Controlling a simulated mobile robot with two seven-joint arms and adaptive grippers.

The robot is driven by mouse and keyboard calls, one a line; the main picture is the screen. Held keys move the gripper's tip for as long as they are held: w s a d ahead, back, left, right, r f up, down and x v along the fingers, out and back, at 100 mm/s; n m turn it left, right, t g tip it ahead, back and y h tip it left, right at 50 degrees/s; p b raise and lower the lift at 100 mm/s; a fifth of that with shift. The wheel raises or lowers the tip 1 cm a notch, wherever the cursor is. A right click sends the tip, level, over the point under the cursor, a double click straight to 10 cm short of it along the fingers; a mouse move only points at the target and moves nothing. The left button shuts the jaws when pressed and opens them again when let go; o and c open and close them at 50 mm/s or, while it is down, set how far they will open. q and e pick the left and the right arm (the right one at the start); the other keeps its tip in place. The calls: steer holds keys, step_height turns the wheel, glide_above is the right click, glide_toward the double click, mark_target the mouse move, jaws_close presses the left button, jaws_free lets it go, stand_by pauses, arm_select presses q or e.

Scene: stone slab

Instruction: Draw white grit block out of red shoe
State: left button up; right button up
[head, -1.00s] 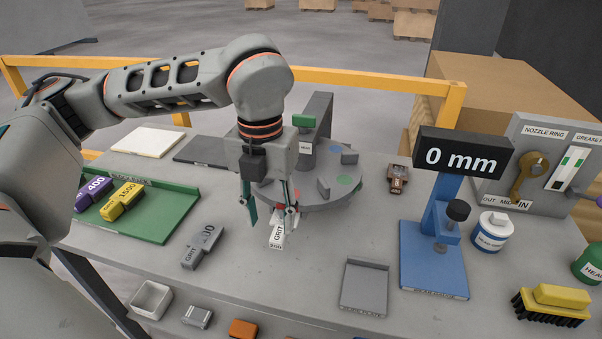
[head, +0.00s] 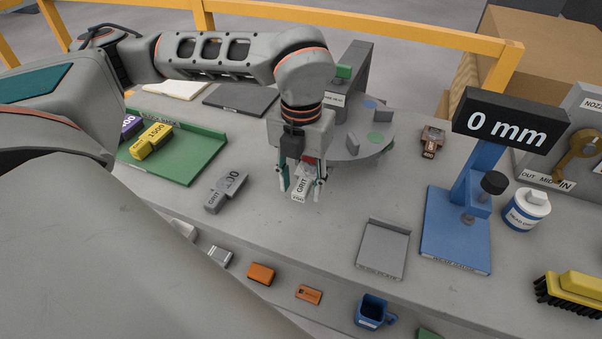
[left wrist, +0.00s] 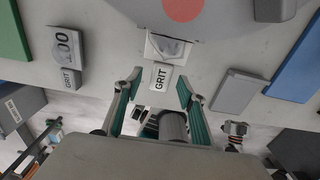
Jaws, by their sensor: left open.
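The white grit block (head: 301,187) with its GRIT label sits at the near edge of the round turntable (head: 372,152), by a red mark (head: 311,160) mostly hidden behind my left gripper. The block also shows in the left wrist view (left wrist: 160,76), its labelled end pointing toward my gripper, with the red disc (left wrist: 183,9) beyond it. My left gripper (head: 301,184) is open. Its two fingers stand on either side of the block's labelled end; in the left wrist view a gap shows on both sides. The red shoe's holding walls cannot be made out. My right gripper is not in view.
A grey 00 grit block (head: 226,191) lies left of the gripper. A green tray (head: 190,165) holds yellow and purple blocks. A grey plate (head: 383,250) and the blue 0 mm gauge (head: 455,235) stand to the right. The slab in front of the gripper is clear.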

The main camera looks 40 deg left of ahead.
arm_select(q)
jaws_close()
steer(key=shift+s, duration=0.1)
steer(key=shift+s+d, duration=0.15)
steer(key=shift+s, duration=0.3)
steer(key=shift+s+d, duration=0.2)
steer(key=shift+s, duration=0.5)
steer(key=shift+s+d+b, duration=0.15)
steer(key=shift+s, duration=0.45)
steer(key=shift+s+d+b, duration=0.15)
steer(key=shift+s, duration=0.45)
steer(key=shift+s+r, duration=0.1)
